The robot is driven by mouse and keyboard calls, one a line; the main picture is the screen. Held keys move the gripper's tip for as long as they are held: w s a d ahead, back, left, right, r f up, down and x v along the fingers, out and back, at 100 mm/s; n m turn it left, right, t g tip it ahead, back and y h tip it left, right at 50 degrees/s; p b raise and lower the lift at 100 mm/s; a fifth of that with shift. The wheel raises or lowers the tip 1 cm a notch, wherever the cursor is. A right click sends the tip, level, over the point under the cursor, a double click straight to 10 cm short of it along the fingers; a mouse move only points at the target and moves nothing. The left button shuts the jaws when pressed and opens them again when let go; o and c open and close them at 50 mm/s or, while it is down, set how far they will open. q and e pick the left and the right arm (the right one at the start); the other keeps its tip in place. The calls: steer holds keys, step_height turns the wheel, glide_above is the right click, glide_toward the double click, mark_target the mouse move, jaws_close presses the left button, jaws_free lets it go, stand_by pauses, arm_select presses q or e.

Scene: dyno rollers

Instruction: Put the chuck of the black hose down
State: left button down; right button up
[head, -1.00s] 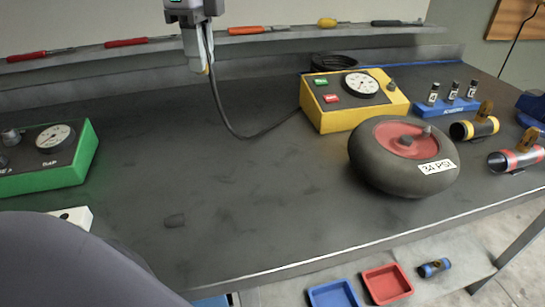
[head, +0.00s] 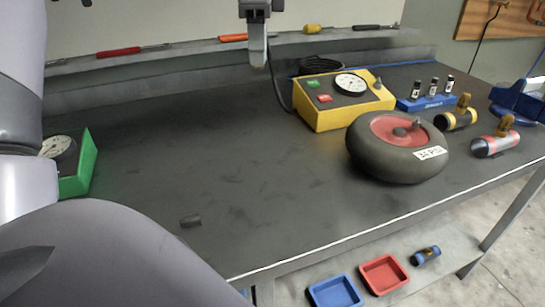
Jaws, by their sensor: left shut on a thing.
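My left gripper (head: 259,58) hangs in the air near the back of the bench, to the left of the yellow box. It is shut on the chuck of the black hose, which is mostly hidden between the fingers. The black hose (head: 276,88) drops from the gripper and runs to the yellow box (head: 345,114), which carries a dial gauge and a green and a red button. A coil of black hose (head: 321,64) lies behind that box. My right gripper is not in view.
A blue rack (head: 425,103) with small bottles and two short tubes sit at right. A green box (head: 78,170) is at left. The middle is clear.

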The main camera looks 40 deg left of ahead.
mark_target(263, 155)
arm_select(q)
steer(key=shift+d, duration=0.1)
step_height(263, 155, down, 20)
steer(key=shift+w, duration=0.1)
stand_by(0.4)
steer(key=shift+f+b, duration=0.2)
steer(key=shift+b, duration=0.25)
steer(key=c, duration=1)
jaws_free()
